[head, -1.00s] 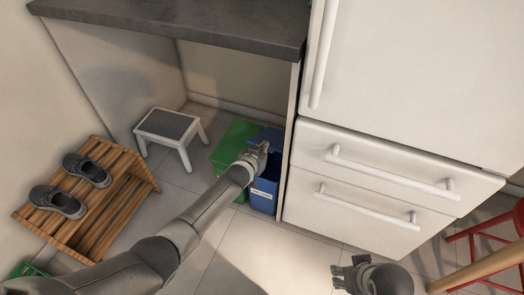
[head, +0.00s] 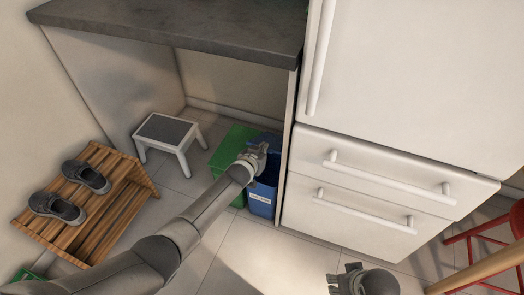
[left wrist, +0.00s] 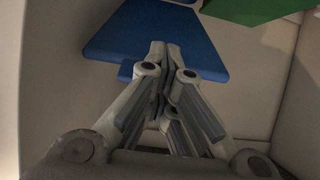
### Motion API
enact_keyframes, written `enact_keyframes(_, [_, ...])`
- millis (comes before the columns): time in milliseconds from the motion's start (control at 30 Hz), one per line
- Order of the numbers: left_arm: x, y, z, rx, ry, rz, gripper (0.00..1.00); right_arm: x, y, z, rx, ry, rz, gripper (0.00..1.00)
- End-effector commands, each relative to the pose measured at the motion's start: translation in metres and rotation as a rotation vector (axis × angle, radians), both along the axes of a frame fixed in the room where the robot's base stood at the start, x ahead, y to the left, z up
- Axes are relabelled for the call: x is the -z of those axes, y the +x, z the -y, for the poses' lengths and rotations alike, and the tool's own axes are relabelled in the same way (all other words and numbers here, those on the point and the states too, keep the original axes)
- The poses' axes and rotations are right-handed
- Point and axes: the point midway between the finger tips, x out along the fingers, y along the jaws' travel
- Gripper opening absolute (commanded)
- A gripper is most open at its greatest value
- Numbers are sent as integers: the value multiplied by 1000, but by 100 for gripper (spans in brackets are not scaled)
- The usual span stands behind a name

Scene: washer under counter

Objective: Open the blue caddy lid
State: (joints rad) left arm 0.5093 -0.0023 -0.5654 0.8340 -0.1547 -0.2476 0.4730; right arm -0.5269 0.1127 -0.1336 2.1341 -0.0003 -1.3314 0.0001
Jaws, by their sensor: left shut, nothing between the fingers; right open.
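The blue caddy (head: 262,206) stands on the floor beside the cabinet's side panel, with a white label on its front. Its blue lid (head: 272,138) is raised at the back, and the dark inside shows below it. My left gripper (head: 262,150) is over the caddy at the lid, shut and empty. In the left wrist view the closed fingertips (left wrist: 171,47) overlap the blue lid (left wrist: 128,32); whether they touch it I cannot tell. My right gripper (head: 340,278) is open and empty at the bottom of the head view, away from the caddy.
A green bin (head: 226,150) stands directly left of the caddy. A step stool (head: 168,133) and a wooden rack (head: 92,205) with dark shoes are further left. The countertop (head: 170,28) overhangs the alcove. White drawers (head: 375,190) stand right. The floor in front is clear.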

Motion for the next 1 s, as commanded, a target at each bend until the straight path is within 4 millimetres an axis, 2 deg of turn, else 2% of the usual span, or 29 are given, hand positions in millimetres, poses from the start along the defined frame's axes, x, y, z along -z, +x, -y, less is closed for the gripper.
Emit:
enact_keyframes(33, [-12, 6, 6, 8, -12, 26, 0, 1, 0, -1, 0, 1, 0, 50])
enact_keyframes(233, [-12, 6, 6, 8, -12, 27, 1, -1, 1, -1, -1, 2, 3, 50])
enact_keyframes(367, [-12, 6, 6, 8, -12, 27, 18, -1, 1, -2, -2, 2, 5, 50])
enact_keyframes(633, [-15, 1, 4, 7, -13, 28, 18, -2, 0, -1, -2, 3, 4, 50])
enact_keyframes(833, [-21, -12, -1, 7, -12, 25, 20, -2, 0, -1, -2, 2, 4, 50])
enact_keyframes(867, [-22, -15, -2, 7, -12, 25, 24, -3, 0, -1, -2, 2, 4, 50])
enact_keyframes(967, [-25, -24, -6, 5, -9, 20, 57, -3, 0, -1, -1, 1, 4, 50])
enact_keyframes(1000, [-25, -28, -7, 4, -9, 19, 71, -3, 0, -1, -1, 1, 4, 50])
